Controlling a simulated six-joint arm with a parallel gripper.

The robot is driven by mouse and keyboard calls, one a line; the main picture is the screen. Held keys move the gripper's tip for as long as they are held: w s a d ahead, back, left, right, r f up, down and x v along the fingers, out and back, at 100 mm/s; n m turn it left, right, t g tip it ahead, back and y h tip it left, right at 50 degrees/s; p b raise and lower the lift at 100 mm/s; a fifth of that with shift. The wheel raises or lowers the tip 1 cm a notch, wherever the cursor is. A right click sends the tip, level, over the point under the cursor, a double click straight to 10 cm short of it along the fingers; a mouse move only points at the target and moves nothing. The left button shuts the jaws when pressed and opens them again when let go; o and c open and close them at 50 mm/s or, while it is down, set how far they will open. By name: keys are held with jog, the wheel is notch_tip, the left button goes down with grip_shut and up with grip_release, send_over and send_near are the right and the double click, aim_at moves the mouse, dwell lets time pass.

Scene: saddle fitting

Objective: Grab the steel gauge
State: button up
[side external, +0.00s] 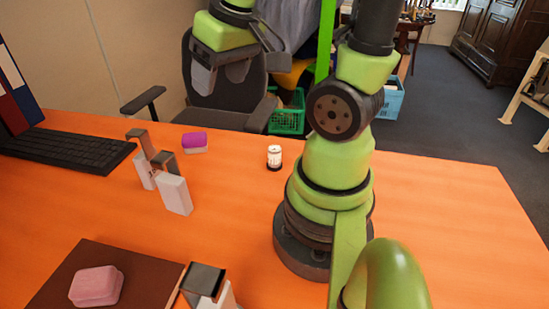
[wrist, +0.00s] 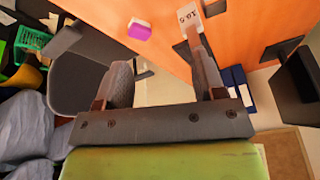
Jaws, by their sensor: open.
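No part is clearly marked as the steel gauge. In the side view, grey metal-looking pieces (side external: 138,134) stand with white blocks (side external: 174,195) left of centre on the orange table. A similar grey block (side external: 204,279) on a white base is at the front edge of the picture. My gripper (side external: 218,78) is open and empty, raised in front of the chair, apart from these pieces.
A purple and cream sponge (side external: 194,141) and a small white-and-black bottle (side external: 274,156) stand on the table (side external: 440,220). A pink block (side external: 97,286) lies on a brown board (side external: 140,268). A keyboard (side external: 70,150) is at left. The table's right side is clear.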

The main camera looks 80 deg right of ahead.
jog(key=s+d+f+g, duration=0.1)
jog(key=d+f+g, duration=0.1)
jog(key=d+f, duration=0.4)
jog(key=g, duration=0.2)
send_over(275, 148)
jog(key=shift+y, duration=0.4)
jog(key=f, duration=0.7)
jog(key=shift+w+a+f, duration=0.2)
jog(key=shift+a+f, duration=0.05)
jog(key=shift+a, duration=0.15)
jog(key=shift+s+d+f, duration=0.1)
jog(key=shift+s+f, duration=0.05)
jog(key=shift+f, duration=0.2)
notch_tip(275, 148, down, 4)
jog(key=shift+f, duration=0.2)
jog(key=shift+d+f, duration=0.15)
jog(key=shift+f, duration=1.2)
jog(key=shift+d+f, duration=0.1)
jog(key=shift+f, duration=1.25)
jog(key=shift+c, duration=0.4)
jog(key=c, duration=1.1)
